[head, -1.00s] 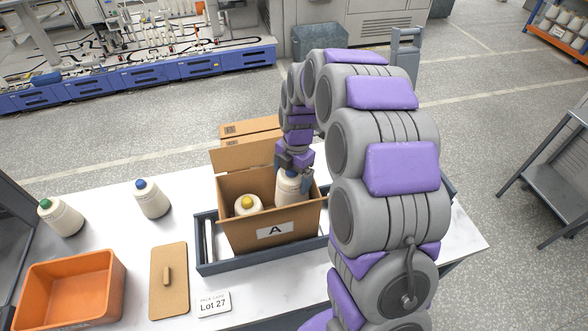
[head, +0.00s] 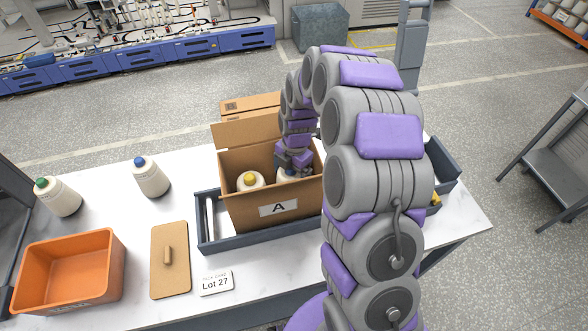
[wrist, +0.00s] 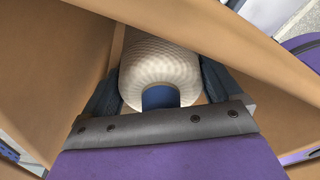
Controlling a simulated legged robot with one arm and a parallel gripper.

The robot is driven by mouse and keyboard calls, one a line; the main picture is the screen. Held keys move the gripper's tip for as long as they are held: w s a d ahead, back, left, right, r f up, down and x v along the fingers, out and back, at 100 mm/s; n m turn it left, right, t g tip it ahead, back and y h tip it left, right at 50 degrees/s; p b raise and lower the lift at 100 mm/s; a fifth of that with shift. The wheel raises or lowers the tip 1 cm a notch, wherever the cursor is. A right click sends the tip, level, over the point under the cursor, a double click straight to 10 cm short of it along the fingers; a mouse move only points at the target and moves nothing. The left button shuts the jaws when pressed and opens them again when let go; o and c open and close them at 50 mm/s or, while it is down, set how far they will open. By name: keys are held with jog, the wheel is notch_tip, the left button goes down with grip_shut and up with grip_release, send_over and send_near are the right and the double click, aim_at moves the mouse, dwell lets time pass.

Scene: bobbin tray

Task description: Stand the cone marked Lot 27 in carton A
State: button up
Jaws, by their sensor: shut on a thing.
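Carton A (head: 251,207), an open cardboard box, stands in a grey tray (head: 216,243) on the white table. My gripper (head: 294,167) reaches down inside its right half. It is shut on a cream cone with a blue top (wrist: 160,65), with a finger on each side in the wrist view. In the head view only a little of this cone (head: 285,178) shows above the carton's front wall. Its base is hidden, so I cannot tell whether it touches the floor. No lot mark is readable on it. A yellow-topped cone (head: 250,182) stands in the carton's left half.
A card reading Lot 27 (head: 215,283) lies in front. A blue-topped cone (head: 151,178) and a green-topped cone (head: 58,197) stand at left. Carton flaps (head: 262,131) stand up behind.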

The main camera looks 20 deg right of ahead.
jog(key=shift+a+f, duration=0.15)
jog(key=shift+a, duration=0.1)
jog(key=shift+d, duration=0.35)
jog(key=o, duration=1.3)
jog(key=shift+d, duration=0.25)
jog(key=shift+o, duration=0.5)
jog(key=shift+d, duration=0.2)
jog(key=shift+a, duration=0.25)
jog(key=shift+w+a+r, duration=0.1)
jog(key=shift+a+r, duration=0.05)
jog(key=shift+r, duration=0.35)
notch_tip(320, 180, up, 16)
jog(key=w+d+p, duration=0.1)
jog(key=d, duration=0.1)
jog(key=shift+d, duration=0.2)
